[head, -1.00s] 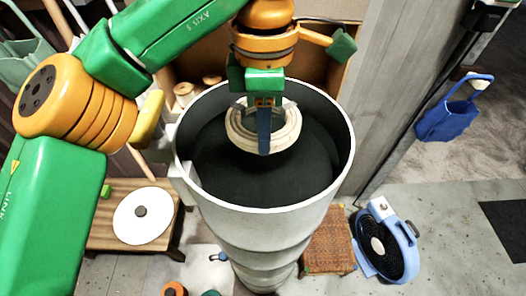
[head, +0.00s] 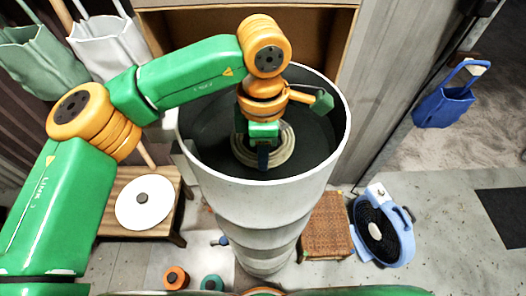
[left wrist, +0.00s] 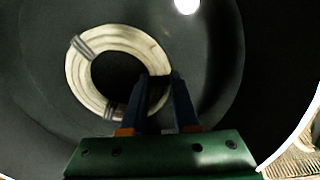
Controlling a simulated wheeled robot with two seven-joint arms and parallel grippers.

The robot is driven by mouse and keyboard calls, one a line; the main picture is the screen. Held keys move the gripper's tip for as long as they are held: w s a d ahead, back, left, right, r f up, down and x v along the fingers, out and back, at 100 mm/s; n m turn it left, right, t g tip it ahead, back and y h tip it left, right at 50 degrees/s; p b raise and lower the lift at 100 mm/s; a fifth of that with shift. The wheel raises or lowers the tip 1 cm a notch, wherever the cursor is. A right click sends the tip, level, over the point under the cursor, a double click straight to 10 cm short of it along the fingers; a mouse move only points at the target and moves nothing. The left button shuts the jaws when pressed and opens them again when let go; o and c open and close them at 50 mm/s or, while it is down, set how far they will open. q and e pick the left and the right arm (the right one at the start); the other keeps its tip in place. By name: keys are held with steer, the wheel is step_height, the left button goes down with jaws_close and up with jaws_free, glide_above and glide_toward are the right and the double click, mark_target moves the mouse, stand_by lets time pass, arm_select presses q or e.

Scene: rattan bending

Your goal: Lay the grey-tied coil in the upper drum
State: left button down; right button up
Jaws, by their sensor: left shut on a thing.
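The pale coil (head: 285,148) is inside the upper drum (head: 265,190), a tall grey-white drum with a dark interior. In the left wrist view the coil (left wrist: 82,80) shows two grey ties and lies flat against the dark drum interior. My left gripper (head: 263,158) reaches down through the drum's open top. In the left wrist view its fingers (left wrist: 160,92) straddle the near right side of the ring and are shut on it. I cannot tell whether the coil touches the drum's floor. My right gripper is not in view.
The drum stands on other drum sections. A low wooden table (head: 172,222) with a white disc (head: 143,203) is at left. A woven stool (head: 325,226) and a blue fan (head: 383,231) are at right.

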arm_select(q)
steer(key=shift+f, duration=0.25)
steer(key=c, duration=0.7)
jaws_free()
steer(key=shift+w, duration=0.1)
steer(key=shift+o, duration=0.2)
steer(key=shift+r, duration=0.1)
steer(key=shift+r+p, duration=0.35)
step_height(320, 180, up, 12)
steer(key=shift+r+p, duration=0.25)
steer(key=shift+p, duration=0.2)
